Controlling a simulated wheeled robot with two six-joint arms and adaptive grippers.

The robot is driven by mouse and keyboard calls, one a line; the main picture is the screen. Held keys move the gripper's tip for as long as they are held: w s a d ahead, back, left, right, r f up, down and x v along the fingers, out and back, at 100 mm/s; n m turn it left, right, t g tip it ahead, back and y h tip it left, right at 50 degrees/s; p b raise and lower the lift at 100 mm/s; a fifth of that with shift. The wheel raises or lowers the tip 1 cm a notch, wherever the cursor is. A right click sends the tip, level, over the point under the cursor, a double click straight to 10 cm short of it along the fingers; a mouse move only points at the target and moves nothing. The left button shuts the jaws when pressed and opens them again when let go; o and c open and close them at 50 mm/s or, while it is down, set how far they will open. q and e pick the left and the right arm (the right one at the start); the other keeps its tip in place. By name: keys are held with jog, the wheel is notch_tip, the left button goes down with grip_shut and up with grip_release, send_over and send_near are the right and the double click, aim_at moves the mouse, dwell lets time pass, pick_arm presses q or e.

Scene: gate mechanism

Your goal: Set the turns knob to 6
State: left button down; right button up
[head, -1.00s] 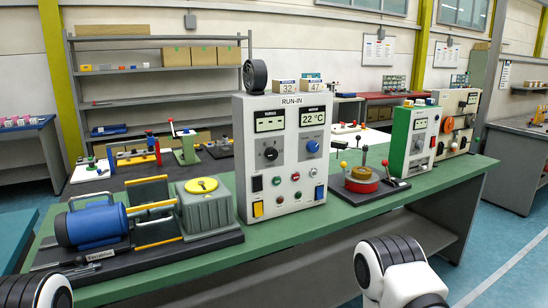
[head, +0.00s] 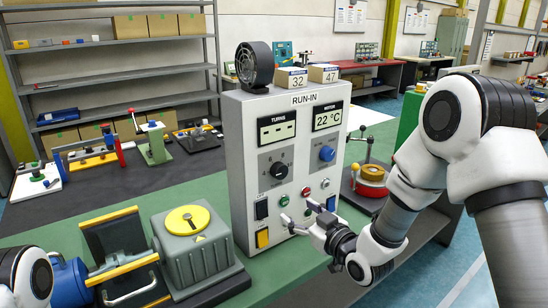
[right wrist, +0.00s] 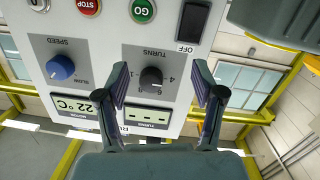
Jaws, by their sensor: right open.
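The black turns knob (head: 279,170) is on the white RUN-IN panel (head: 240,150), under the TURNS display (head: 277,129), which shows dashes. Its pointer setting is too small to read. My right gripper (head: 296,211) is open and empty in front of the panel's lower part, apart from the knob in the head view. The gripper's fingers (right wrist: 160,84) stand wide apart in the wrist view. My left gripper is out of view; only part of that arm shows.
A blue speed knob (head: 326,153) sits right of the turns knob. Buttons and a yellow switch (head: 262,238) are below. A grey box with a yellow disc (head: 187,218) stands left of the panel; a red round device (head: 371,176) stands right. Green bench top is free in front.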

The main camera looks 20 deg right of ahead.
jog(key=t, duration=0.1)
send_near(282, 173)
jog(key=p+x, duration=0.2)
jog(key=x, duration=0.5)
jog(key=shift+w, duration=0.35)
jog(key=shift+w+a+p, duration=0.2)
jog(key=shift+w+p, duration=0.1)
jog(key=shift+w, duration=0.1)
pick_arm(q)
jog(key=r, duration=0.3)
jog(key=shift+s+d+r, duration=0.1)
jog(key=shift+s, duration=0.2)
pick_arm(e)
jog(key=c, duration=1.1)
